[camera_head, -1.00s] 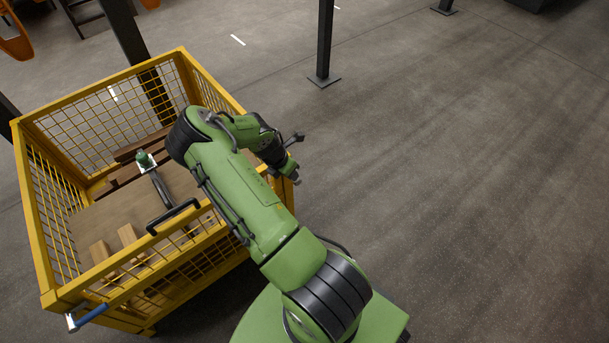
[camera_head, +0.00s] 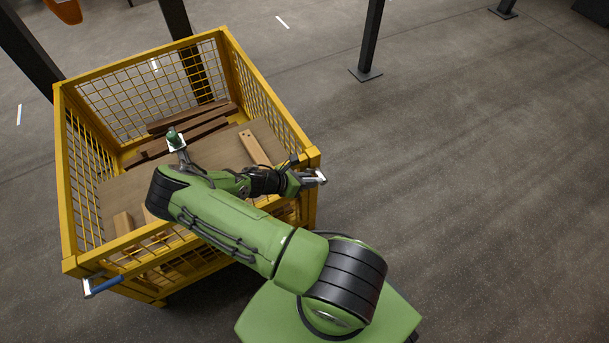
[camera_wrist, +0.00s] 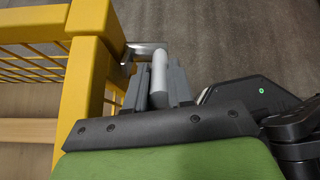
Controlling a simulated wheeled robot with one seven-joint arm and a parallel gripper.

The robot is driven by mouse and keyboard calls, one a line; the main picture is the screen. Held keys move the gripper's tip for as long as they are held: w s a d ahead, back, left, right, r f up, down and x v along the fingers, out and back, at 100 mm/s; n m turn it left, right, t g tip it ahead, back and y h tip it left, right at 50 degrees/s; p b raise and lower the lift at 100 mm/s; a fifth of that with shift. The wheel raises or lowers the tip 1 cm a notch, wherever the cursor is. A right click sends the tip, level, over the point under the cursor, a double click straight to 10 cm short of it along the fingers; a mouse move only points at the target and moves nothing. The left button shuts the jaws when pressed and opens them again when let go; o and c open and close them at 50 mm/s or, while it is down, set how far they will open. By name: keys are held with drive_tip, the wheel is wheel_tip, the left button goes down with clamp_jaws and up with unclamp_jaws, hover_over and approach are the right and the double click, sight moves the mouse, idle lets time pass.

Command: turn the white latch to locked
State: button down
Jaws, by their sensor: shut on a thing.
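The white latch (camera_wrist: 159,70) is a pale round handle on a grey metal bracket (camera_wrist: 143,48) at the yellow cage's corner post. In the head view, the latch (camera_head: 321,177) is small at the cage's right front corner. My gripper (camera_wrist: 160,88) is shut on the white handle, with one grey finger on each side of it. In the head view my gripper (camera_head: 306,179) is at that corner, and the fingers are too small to make out well. The handle's lower end is hidden behind my wrist.
Dark posts (camera_head: 371,40) stand behind. The floor (camera_head: 480,200) to the right is clear.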

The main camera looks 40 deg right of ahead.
idle(0.3)
drive_tip(key=c, duration=1)
unclamp_jaws()
drive_tip(key=p+v, duration=0.4)
drive_tip(key=v, duration=1.1)
drive_tip(key=shift+a+r, duration=0.2)
drive_tip(key=shift+a, duration=0.1)
